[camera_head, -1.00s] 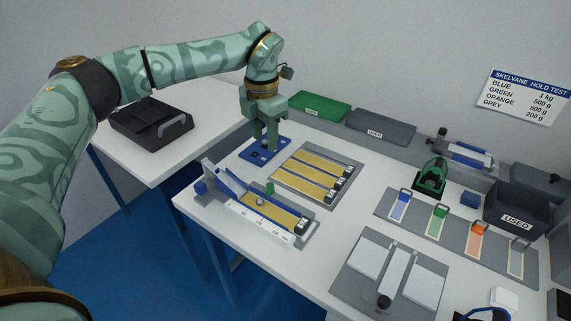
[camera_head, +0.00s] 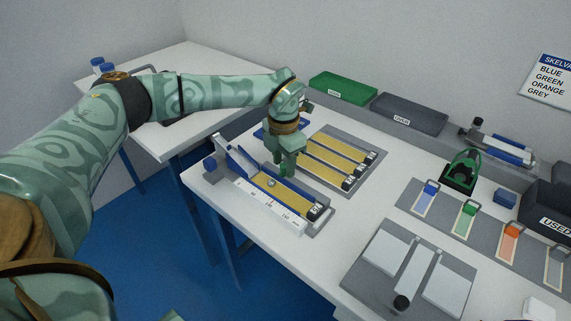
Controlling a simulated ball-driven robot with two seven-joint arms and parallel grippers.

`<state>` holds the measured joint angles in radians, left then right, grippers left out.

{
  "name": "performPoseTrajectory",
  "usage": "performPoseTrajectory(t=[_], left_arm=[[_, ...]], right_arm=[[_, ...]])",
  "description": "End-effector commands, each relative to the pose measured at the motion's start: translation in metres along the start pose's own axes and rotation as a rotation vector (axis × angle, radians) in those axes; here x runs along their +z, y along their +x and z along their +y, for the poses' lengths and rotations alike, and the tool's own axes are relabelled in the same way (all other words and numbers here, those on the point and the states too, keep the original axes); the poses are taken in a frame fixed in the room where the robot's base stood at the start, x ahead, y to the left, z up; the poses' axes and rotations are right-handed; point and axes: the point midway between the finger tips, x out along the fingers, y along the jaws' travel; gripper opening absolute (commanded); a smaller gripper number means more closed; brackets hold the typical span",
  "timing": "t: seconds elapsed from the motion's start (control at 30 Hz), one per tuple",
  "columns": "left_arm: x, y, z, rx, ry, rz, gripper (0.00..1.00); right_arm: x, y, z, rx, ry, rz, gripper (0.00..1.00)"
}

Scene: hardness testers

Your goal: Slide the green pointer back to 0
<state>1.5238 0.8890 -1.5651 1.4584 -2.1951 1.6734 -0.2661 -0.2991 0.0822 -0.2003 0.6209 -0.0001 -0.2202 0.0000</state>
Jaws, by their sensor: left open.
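The tester (camera_head: 270,206) lies on the near left part of the white table. It has a blue frame, a white scale along its near side and a yellow strip (camera_head: 295,197) with a ball (camera_head: 271,183) on it. My left gripper (camera_head: 281,170) points down at the tester's far long side, beyond the ball, with its jaws open. The green pointer cannot be told apart from the green fingers; it is hidden by or among them. The scale's figures are too small to read surely. My right gripper is not in view.
A grey tray (camera_head: 376,181) with several yellow strips lies just beyond the tester. Green (camera_head: 343,88) and grey (camera_head: 409,112) bins stand at the back. The table is clear between tester and plate.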

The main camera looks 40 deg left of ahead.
Motion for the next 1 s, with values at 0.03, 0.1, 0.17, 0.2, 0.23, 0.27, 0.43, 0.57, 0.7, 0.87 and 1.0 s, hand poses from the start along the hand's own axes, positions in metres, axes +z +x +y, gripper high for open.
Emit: performPoseTrajectory(t=[0.03, 0.1, 0.17, 0.2, 0.23, 0.27, 0.43, 0.57, 0.7, 0.87, 1.0], left_arm=[[0.0, 0.002, 0.0, 0.0, 0.0, 0.0, 0.41], [0.0, 0.003, 0.0, 0.0, 0.0, -0.001, 0.41], [0.0, 0.003, 0.0, 0.0, 0.0, -0.002, 0.41], [0.0, 0.002, 0.0, 0.0, 0.0, -0.002, 0.41], [0.0, 0.002, 0.0, 0.0, 0.0, -0.002, 0.41], [0.0, 0.002, 0.0, 0.0, 0.0, -0.002, 0.41], [0.0, 0.002, 0.0, 0.0, 0.0, -0.001, 0.05], [0.0, 0.002, 0.0, 0.0, 0.0, -0.001, 0.0], [-0.004, -0.001, 0.013, 0.0, -0.004, -0.001, 0.0], [-0.012, -0.002, 0.045, 0.001, -0.005, -0.002, 0.0], [-0.016, 0.0, 0.06, 0.001, -0.002, -0.002, 0.0]], right_arm=[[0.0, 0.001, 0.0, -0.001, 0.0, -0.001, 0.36], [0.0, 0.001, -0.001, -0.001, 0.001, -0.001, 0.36], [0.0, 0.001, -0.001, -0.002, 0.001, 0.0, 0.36], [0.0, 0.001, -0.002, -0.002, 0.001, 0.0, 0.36], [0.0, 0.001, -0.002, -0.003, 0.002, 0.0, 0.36], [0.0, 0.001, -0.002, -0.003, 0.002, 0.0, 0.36], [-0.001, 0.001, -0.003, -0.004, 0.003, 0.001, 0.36], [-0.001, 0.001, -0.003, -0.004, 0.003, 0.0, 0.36], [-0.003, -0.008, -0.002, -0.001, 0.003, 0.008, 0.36], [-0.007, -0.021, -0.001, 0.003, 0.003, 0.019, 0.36], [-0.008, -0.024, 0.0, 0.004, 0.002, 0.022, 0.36]])
